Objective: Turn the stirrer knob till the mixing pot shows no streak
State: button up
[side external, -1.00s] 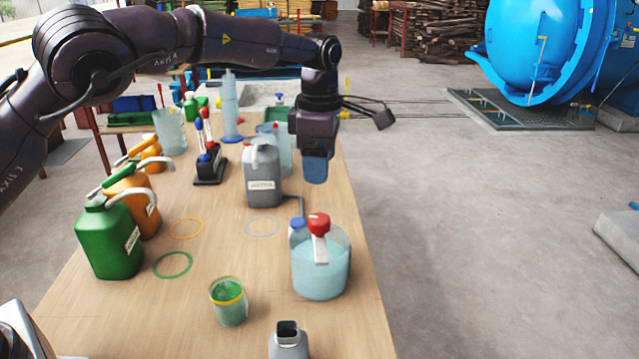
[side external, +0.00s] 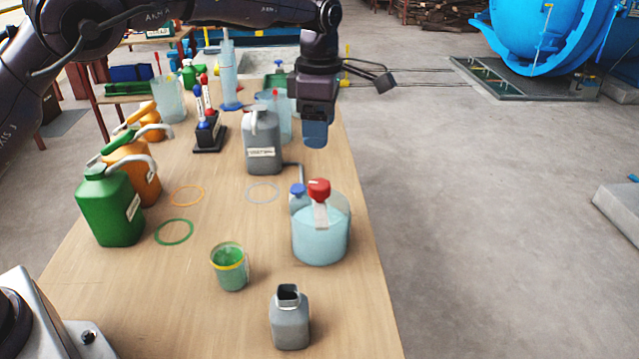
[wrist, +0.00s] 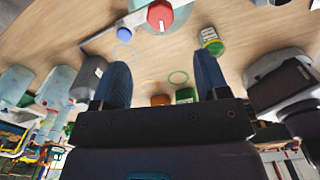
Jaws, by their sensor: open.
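The mixing pot (side external: 321,240) is a clear round vessel of pale blue liquid at the right edge of the table. I cannot make out a streak in it. The red stirrer knob (side external: 319,189) sits on top, on a white bracket; it also shows at the top of the wrist view (wrist: 160,15). A blue cap (side external: 297,190) is just left of it. My gripper (side external: 316,142) hangs behind and above the pot, pointing down, clear of the knob. In the wrist view its two blue fingers (wrist: 163,85) are wide apart with nothing between them.
A grey jug (side external: 262,145) stands close left of my gripper. Green (side external: 110,210) and orange (side external: 140,182) jugs stand at left. A green-filled cup (side external: 229,268) and a grey open bottle (side external: 290,322) are in front. Flat rings lie on the mid-table, otherwise clear.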

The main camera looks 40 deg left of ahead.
aim_at(319, 184)
notch_tip(319, 184, down, 12)
jog(key=shift+f, duration=0.1)
dwell(0.4)
jog(key=c, duration=0.9)
